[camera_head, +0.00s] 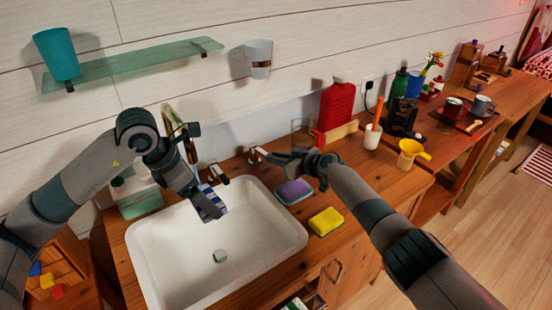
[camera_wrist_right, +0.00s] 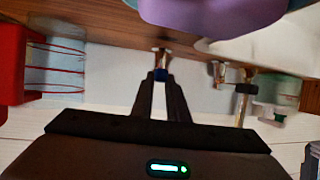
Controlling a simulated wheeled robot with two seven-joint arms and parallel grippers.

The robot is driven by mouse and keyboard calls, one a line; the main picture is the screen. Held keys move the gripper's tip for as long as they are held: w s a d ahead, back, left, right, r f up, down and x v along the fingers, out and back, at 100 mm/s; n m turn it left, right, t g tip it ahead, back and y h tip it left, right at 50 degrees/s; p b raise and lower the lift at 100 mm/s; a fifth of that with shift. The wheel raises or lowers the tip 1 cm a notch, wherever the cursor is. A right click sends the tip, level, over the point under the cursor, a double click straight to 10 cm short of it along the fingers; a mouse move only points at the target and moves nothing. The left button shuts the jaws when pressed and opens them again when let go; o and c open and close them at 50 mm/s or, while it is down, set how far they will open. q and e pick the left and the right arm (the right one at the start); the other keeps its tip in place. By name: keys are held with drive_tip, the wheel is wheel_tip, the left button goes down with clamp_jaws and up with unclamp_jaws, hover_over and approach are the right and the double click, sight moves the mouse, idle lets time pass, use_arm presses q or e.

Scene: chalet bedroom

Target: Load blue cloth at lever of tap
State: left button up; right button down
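The blue-and-white cloth (camera_head: 221,193) shows at the back rim of the sink, partly hidden behind my left gripper (camera_head: 208,206). The left fingers are at the cloth, but whether they grip it is hidden. The brass tap (camera_head: 191,150) rises behind my left wrist, with one lever (camera_head: 216,173) beside the cloth. Another lever (camera_head: 254,154) is to its right, at the tips of my right gripper (camera_head: 270,157).
The white sink (camera_head: 262,245) is empty. A red bottle (camera_head: 336,105) and a white cup (camera_head: 372,136) stand behind. A glass shelf (camera_head: 140,61) is above.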

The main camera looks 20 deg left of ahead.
drive_tip(key=shift+s+f, duration=0.1)
drive_tip(key=shift+s, duration=0.05)
drive_tip(key=shift+s+m, duration=0.1)
drive_tip(key=shift+m, duration=0.2)
drive_tip(key=shift+s+a+f+m+t+h, duration=0.15)
drive_tip(key=shift+s+a+m+t+h, duration=0.35)
drive_tip(key=shift+t, duration=0.2)
drive_tip(key=shift+s+m, duration=0.15)
drive_tip(key=shift+m, duration=0.15)
drive_tip(key=c, duration=1.7)
unclamp_jaws()
drive_tip(key=shift+r, duration=0.2)
drive_tip(key=shift+s+r, duration=0.1)
